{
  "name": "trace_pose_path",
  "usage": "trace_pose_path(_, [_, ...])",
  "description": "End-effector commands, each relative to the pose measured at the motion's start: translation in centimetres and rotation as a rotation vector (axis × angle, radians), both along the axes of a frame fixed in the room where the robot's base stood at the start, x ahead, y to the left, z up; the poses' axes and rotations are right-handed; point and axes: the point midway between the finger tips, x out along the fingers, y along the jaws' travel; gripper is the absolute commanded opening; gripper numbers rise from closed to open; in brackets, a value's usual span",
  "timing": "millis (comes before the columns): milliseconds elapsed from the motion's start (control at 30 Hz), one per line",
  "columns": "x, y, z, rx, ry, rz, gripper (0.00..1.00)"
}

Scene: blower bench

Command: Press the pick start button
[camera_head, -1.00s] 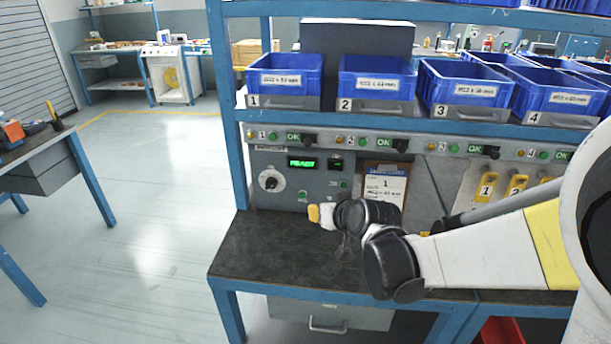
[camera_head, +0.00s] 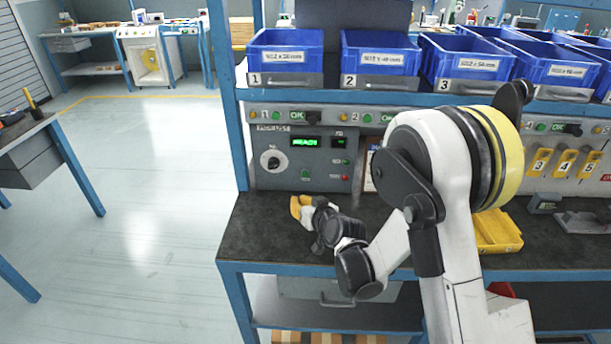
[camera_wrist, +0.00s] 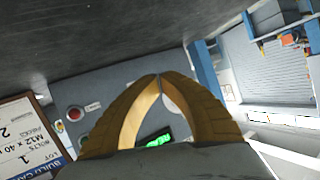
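The grey control panel (camera_head: 270,142) stands at the back left of the bench, its green display (camera_head: 305,142) reading "READY". Below the display is a green button (camera_head: 305,174); to the right are a smaller green button (camera_head: 345,161) and a red button (camera_head: 345,177). I cannot read which is pick start. My gripper (camera_head: 298,207) is low in front of the panel, apart from it, with yellow fingers. In the wrist view its fingertips (camera_wrist: 160,77) meet, with nothing between them. They cover part of the panel there; a red button (camera_wrist: 75,114) shows to their left.
A black selector knob (camera_head: 271,161) sits left on the panel. A build card (camera_wrist: 25,135) is beside it. Blue bins (camera_head: 286,55) line the shelf above. A yellow tray (camera_head: 497,235) lies right on the bench. The dark benchtop (camera_head: 262,235) is clear around my gripper.

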Motion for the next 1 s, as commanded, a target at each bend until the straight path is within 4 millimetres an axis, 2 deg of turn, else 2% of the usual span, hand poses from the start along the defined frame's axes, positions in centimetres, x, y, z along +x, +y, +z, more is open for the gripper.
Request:
trace_pose_path(167, [0.9,-0.1,0.0,0.0,0.0,-0.001,0.0])
trace_pose_path(700, [7.7,-0.3,0.0,0.0,0.001,-0.001,0.0])
trace_pose_path(1000, [8.8,-0.3,0.0,0.0,0.001,0.0,0.0])
